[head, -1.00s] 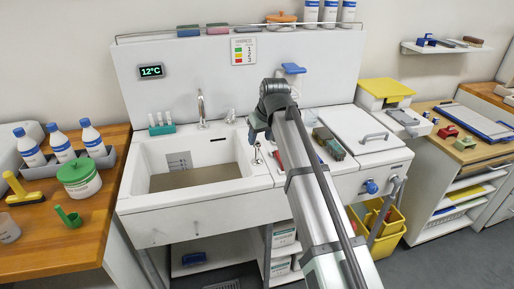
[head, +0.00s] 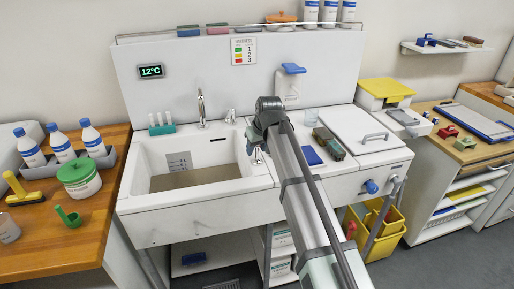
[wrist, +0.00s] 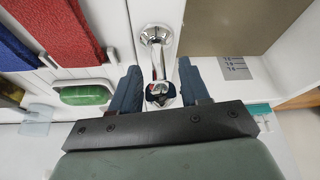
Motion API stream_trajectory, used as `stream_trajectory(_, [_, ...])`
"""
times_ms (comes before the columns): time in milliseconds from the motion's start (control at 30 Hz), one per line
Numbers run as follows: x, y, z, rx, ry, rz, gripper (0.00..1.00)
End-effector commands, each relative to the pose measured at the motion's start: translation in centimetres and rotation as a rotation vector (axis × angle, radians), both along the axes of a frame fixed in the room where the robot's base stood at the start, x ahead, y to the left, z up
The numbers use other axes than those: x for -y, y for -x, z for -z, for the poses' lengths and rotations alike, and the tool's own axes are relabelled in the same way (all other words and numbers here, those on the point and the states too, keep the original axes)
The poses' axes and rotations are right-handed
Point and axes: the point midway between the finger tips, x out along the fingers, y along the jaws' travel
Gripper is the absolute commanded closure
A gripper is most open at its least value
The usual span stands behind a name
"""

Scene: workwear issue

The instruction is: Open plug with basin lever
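The chrome basin lever (wrist: 157,38) stands on the white rim right of the basin. Its round base and upright handle show in the wrist view, and its tip reaches between my fingers. My gripper (wrist: 160,88) has its two blue fingers apart, one on each side of the lever, with a small gap visible on both sides. In the head view my gripper (head: 252,141) is at the basin's right edge, over the lever (head: 257,157), which it partly hides. The basin (head: 160,148) has a brownish-grey surface inside; the plug is not visible.
The chrome tap (head: 201,108) stands behind the basin. A green soap bar (wrist: 86,95) lies in a dish near my left finger.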

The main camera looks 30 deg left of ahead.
Motion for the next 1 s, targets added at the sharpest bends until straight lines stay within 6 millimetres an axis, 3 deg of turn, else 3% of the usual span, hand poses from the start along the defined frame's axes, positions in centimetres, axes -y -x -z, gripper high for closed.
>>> stream_trajectory(467, [0.01,0.01,-0.01,0.0,0.0,0.0,1.0])
stream_trajectory(1000, [-0.88,-0.89,-0.04,-0.079,0.078,-0.002,1.0])
